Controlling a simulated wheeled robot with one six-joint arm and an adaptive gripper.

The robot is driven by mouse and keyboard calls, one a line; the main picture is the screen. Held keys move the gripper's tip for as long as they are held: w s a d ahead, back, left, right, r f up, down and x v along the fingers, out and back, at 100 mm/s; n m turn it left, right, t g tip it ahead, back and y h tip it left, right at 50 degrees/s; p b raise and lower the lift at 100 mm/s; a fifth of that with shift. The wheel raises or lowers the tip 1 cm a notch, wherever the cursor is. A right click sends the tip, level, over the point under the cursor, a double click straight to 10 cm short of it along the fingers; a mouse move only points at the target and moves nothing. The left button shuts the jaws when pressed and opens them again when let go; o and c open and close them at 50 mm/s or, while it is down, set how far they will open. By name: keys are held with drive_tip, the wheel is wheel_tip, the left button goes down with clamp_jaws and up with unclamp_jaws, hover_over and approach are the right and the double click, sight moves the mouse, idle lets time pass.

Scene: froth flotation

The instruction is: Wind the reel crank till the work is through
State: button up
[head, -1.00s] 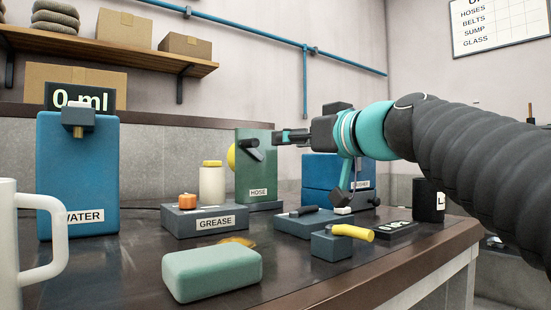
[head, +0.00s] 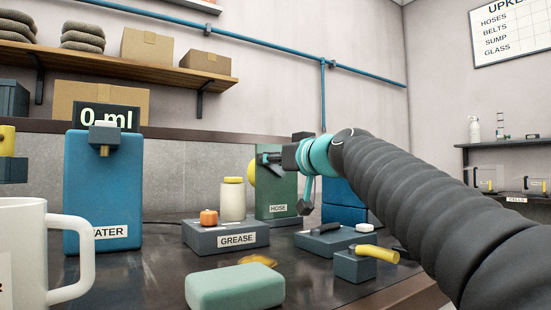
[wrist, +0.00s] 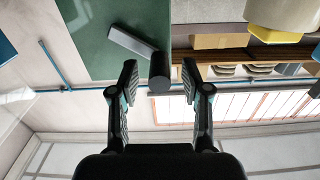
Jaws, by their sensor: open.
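The green reel box labelled HOSE (head: 277,192) stands at the back of the bench, with a yellow round part (head: 252,174) at its left side. Its dark crank arm (wrist: 128,42) shows against the green face in the wrist view. The crank's round handle (wrist: 160,72) points out towards my wrist camera. My gripper (wrist: 160,80) is open, with one fingertip on each side of the handle and a visible gap to both. In the head view my gripper (head: 276,158) is at the crank, which its fingers partly hide.
A grey GREASE block (head: 237,239) with an orange knob, a cream jar (head: 233,202) and a blue WATER tank (head: 90,195) stand left of the reel. A grey block with a yellow lever (head: 372,252), a green sponge-like block (head: 235,287) and a white mug (head: 55,250) are nearer.

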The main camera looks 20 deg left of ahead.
drive_tip(key=shift+w+a, duration=0.15)
drive_tip(key=shift+a, duration=0.05)
clamp_jaws()
drive_tip(key=shift+d+r, duration=0.1)
drive_tip(key=m+p, duration=0.1)
drive_tip(key=m, duration=0.1)
drive_tip(key=w+d+r+m+p, duration=0.1)
drive_tip(key=m, duration=0.1)
drive_tip(key=w+r+m+p, duration=0.1)
drive_tip(key=m, duration=0.2)
drive_tip(key=shift+d, duration=0.35)
drive_tip(key=shift+w+d+m+p, duration=0.2)
drive_tip(key=shift+w+m+p, duration=0.15)
drive_tip(key=shift+m, duration=0.55)
